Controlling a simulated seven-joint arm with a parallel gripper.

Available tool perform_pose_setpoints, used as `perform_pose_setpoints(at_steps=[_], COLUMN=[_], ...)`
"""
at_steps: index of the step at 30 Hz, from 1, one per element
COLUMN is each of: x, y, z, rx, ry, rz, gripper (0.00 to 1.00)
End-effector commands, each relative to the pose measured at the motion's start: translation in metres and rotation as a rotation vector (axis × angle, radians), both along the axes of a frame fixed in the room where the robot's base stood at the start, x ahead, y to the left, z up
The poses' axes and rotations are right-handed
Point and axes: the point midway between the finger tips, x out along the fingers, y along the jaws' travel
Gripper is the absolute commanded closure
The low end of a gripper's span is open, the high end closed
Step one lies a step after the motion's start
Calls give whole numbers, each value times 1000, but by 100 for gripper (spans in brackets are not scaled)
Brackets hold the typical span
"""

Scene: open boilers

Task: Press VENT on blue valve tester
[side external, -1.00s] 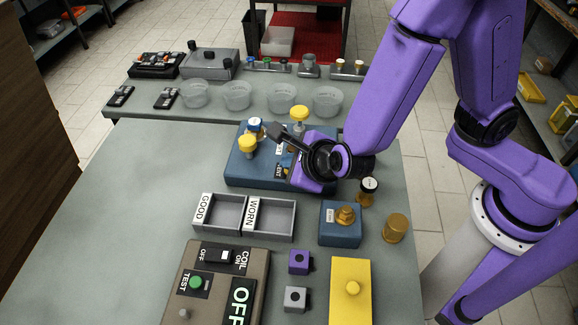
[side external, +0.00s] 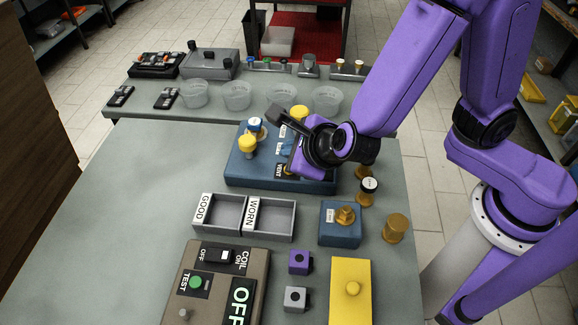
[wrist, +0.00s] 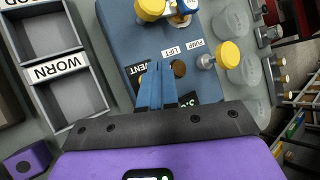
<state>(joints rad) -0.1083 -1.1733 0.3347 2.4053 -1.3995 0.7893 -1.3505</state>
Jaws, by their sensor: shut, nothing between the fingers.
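The blue valve tester (side external: 240,170) stands at the back of the near table, with yellow knobs and a blue-and-white cap on top. Its VENT label (side external: 279,170) shows at the front edge, and the label also shows in the wrist view (wrist: 139,68). My gripper (wrist: 163,66) is shut and empty, its blue fingers over the tester panel just right of VENT and below the LIFT label (wrist: 171,50). A round brass button (wrist: 179,69) shows right of the fingers. The VENT button cannot be made out; the fingers may cover it. Contact with the panel cannot be told.
The GOOD and WORN tray (side external: 244,233) lies in front of the tester. A blue block (side external: 340,232) and brass parts stand to the right.

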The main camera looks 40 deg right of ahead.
Motion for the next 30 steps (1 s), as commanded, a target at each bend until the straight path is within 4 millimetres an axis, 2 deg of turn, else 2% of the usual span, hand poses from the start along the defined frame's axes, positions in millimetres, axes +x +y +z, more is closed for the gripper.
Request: perform_pose_setpoints(at_steps=[12,30], x=[0,0], y=[0,0], z=[32,33], rx=[1,0], ry=[1,1], rz=[0,0], gripper=[100,100])
